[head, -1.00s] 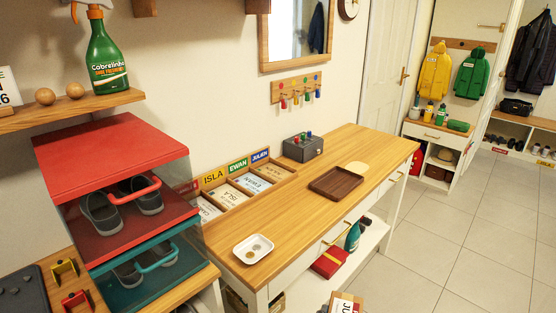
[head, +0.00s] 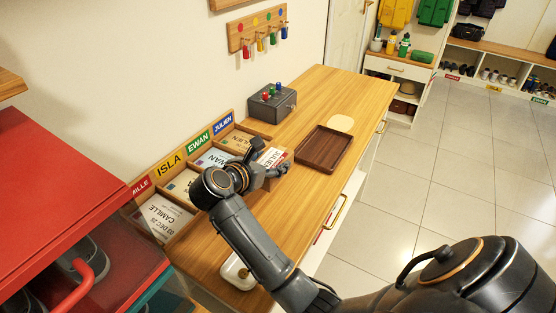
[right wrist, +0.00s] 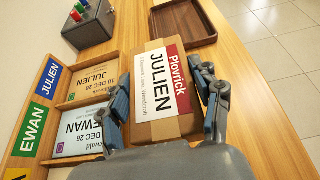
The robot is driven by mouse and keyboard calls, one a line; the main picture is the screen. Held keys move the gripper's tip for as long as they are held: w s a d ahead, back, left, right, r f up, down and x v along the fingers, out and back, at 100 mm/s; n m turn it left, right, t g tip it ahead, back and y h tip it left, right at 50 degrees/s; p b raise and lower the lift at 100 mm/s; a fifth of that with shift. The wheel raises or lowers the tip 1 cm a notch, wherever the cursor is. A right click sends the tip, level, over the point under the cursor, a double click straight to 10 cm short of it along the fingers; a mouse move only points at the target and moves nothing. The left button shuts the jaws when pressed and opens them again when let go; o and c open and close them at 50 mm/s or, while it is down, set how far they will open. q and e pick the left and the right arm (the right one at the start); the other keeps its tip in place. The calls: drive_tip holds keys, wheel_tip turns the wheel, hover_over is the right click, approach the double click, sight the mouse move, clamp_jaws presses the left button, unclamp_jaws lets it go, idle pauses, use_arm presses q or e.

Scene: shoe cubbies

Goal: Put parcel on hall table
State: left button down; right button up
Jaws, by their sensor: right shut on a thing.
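The parcel (right wrist: 163,92) is a brown cardboard box with a white and red label reading JULIEN. My right gripper (right wrist: 170,105) is shut on it, with a finger on each side in the right wrist view. In the head view the parcel (head: 271,156) is partly hidden by my right gripper (head: 268,170). It is over the wooden hall table (head: 345,95), between the name trays and the brown tray. I cannot tell whether its underside touches the tabletop. My left gripper is not in view.
A brown wooden tray (head: 325,148) lies right of the parcel. Name-labelled compartments (head: 163,215) with cards line the wall side. A grey box with coloured knobs (head: 272,102) stands behind. A white dish (head: 236,272) is near the front. The table's far end is mostly clear.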

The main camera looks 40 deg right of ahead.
wheel_tip(320, 180, down, 2)
drive_tip(key=shift+s, duration=0.15)
wheel_tip(320, 180, down, 4)
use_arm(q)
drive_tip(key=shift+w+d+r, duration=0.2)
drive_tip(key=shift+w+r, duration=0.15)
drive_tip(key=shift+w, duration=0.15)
use_arm(e)
drive_tip(key=shift+f, duration=0.1)
drive_tip(key=shift+f, duration=0.1)
drive_tip(key=o, duration=1.4)
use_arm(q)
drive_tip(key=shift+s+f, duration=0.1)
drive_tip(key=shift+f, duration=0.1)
